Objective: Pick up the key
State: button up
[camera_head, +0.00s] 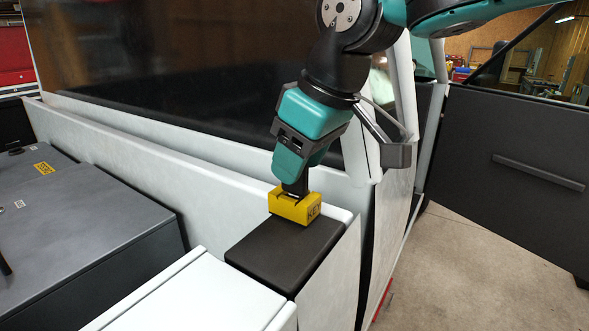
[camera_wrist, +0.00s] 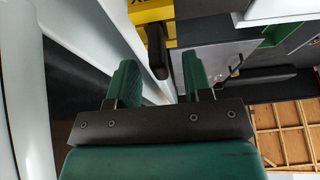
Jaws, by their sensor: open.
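The key is a yellow block (camera_head: 295,206) marked "KEY" with a black upright stem (camera_head: 296,187) on top. It stands on the dark top of a white ledge in the head view. In the wrist view the yellow part (camera_wrist: 150,10) shows at the top edge, and the black stem (camera_wrist: 157,48) points toward the camera between my fingers. My gripper (camera_head: 303,160) is right above the key, pointing down. In the wrist view my gripper (camera_wrist: 160,70) has its two green fingers apart, one on each side of the stem, with gaps visible. The lower part of the block is cut off there.
A long white side panel (camera_head: 180,165) with a dark window behind it runs along the left. A dark grey box (camera_head: 80,230) fills the lower left. A dark door panel (camera_head: 520,170) stands at the right, with open floor (camera_head: 480,270) below.

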jog(key=shift+x, duration=0.95)
jog(key=shift+c, duration=0.4)
jog(key=shift+r, duration=0.1)
grip_shut()
